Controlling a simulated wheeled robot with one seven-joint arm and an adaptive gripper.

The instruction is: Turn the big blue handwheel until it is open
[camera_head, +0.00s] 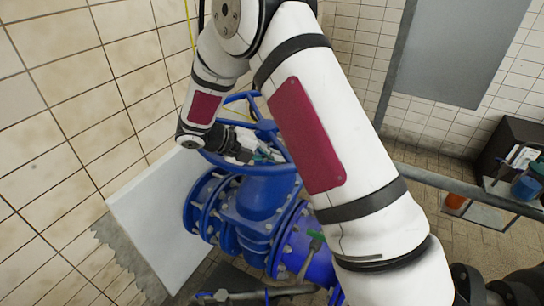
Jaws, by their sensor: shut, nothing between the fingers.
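The big blue handwheel (218,161) sits on top of a blue valve body (262,203), left of centre. My white arm crosses in front and hides the wheel's right part. My gripper (262,153) is shut with nothing held. It is at the wheel, inside the outline of the rim and near the front part of it in the picture. I cannot tell whether the fingers touch the rim or a spoke.
A tiled wall (75,90) rises close on the left. A pale slab (165,215) stands between wall and valve. A grey rail (455,187) runs at the right. A dark box (510,145) with a blue container (525,187) stands at the far right. Pipes lie below.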

